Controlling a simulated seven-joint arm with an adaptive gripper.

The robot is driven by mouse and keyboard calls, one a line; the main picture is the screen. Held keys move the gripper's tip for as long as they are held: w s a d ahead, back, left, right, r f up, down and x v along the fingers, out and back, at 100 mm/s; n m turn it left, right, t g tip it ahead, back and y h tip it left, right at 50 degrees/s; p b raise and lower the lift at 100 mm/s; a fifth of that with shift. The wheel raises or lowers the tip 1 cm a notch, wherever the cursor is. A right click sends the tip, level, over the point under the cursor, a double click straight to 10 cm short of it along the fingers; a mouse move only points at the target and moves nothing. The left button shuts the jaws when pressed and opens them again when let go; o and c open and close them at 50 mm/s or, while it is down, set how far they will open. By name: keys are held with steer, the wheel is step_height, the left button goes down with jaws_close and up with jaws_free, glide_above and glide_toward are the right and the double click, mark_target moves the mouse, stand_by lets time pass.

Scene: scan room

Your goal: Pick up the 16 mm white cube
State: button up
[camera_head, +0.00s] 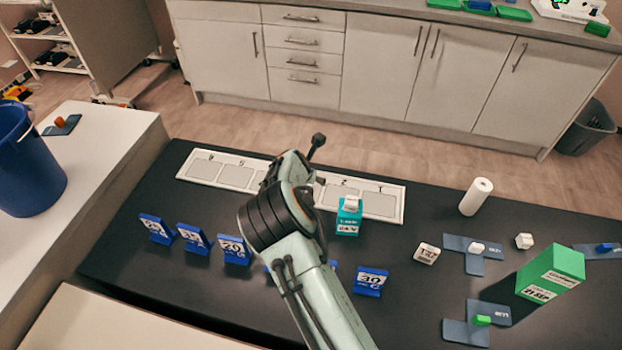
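Several small white blocks are in view, and I cannot tell by size which is the 16 mm white cube. One white cube (524,240) sits on the black table at right. A small white block (477,248) sits on a blue-grey T-shaped piece. A larger white block with dark print (427,253) lies left of it. Another white piece (351,203) is on top of a teal box. My gripper (312,155) is at the middle, over the white numbered tray, left of these blocks. It is mostly hidden by my arm, and its opening does not show.
The white numbered tray (232,175) lies along the table's back edge. Blue numbered stands (156,228) line the front left. A tall green box (551,275), white cylinder (476,196) and green block (482,320) stand at right. A blue bucket (28,165) is far left.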

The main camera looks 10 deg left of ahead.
mark_target(309, 186)
steer(key=shift+a+f, duration=0.3)
steer(key=shift+a, duration=0.15)
steer(key=x, duration=0.6)
steer(key=c, duration=1)
